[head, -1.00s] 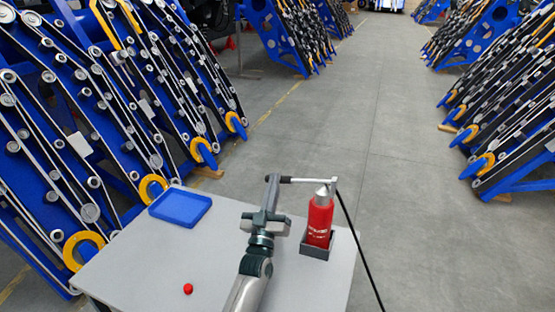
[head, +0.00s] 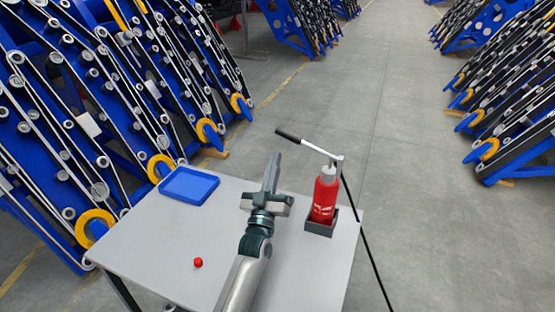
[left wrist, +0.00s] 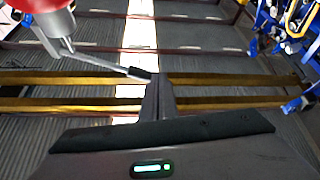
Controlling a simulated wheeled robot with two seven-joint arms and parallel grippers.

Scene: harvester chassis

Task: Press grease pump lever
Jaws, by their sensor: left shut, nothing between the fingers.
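The red grease pump (head: 325,198) stands upright in a dark square holder (head: 333,222) at the right of the grey table. Its lever (head: 310,146) slants up to the left from the pump's top and ends in a black grip (head: 288,136). My left gripper (head: 273,160) is shut and empty, its fingers pointing up just below and left of the black grip. In the left wrist view the lever (left wrist: 95,60) runs from the red pump (left wrist: 48,12) to its grip by my fingertips (left wrist: 158,85). I cannot tell whether they touch. My right gripper is out of view.
A blue tray (head: 189,186) lies at the table's back left, and a small red ball (head: 198,262) lies near the front. A black hose (head: 366,240) hangs from the pump over the right edge. Blue harvester frames (head: 120,100) stand beyond the table on the left.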

